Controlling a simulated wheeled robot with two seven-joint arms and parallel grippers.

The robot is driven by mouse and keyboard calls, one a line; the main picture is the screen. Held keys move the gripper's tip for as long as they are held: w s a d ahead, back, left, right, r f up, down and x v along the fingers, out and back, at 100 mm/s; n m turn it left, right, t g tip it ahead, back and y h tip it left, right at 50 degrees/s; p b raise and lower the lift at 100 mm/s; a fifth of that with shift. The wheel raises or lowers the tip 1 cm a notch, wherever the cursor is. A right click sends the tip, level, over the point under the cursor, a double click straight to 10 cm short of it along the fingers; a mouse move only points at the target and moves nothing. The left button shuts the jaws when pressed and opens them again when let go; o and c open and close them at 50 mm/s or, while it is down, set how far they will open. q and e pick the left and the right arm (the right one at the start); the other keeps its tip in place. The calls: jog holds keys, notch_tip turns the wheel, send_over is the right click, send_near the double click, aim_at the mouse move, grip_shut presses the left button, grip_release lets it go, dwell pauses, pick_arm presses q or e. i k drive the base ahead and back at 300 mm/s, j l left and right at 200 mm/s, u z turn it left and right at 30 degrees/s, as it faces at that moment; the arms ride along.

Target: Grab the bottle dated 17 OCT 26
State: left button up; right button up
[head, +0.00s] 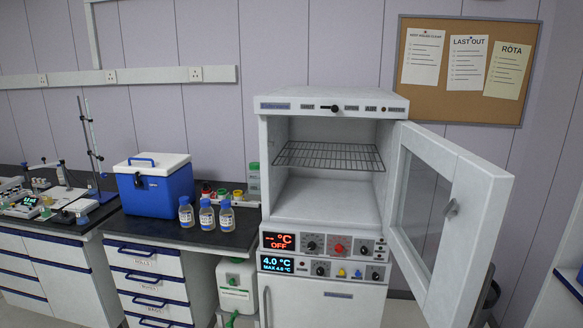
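Three small bottles with blue caps and pale labels stand upright in a row near the front of the dark bench top: a left bottle (186,214), a middle bottle (207,215) and a right bottle (227,216). The print on their labels is too small to read, so I cannot tell which is dated 17 OCT 26. Neither of my grippers is in view.
A blue cool box (158,187) with a white lid stands left of the bottles. A white incubator (335,105) with a wire shelf (330,155) stands to the right, its glazed door (440,215) wide open. Small colored-capped containers (222,194) sit behind the bottles.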

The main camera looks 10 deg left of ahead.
aim_at(187, 220)
jog(key=i+j+u, duration=0.15)
jog(key=i+j, duration=0.75)
jog(key=j, duration=0.45)
jog(key=i+j+u, duration=0.15)
jog(key=i+j, duration=0.75)
jog(key=j, duration=0.4)
jog(key=i+j+u, duration=0.2)
jog(key=i+j, duration=0.85)
jog(key=j, duration=0.1)
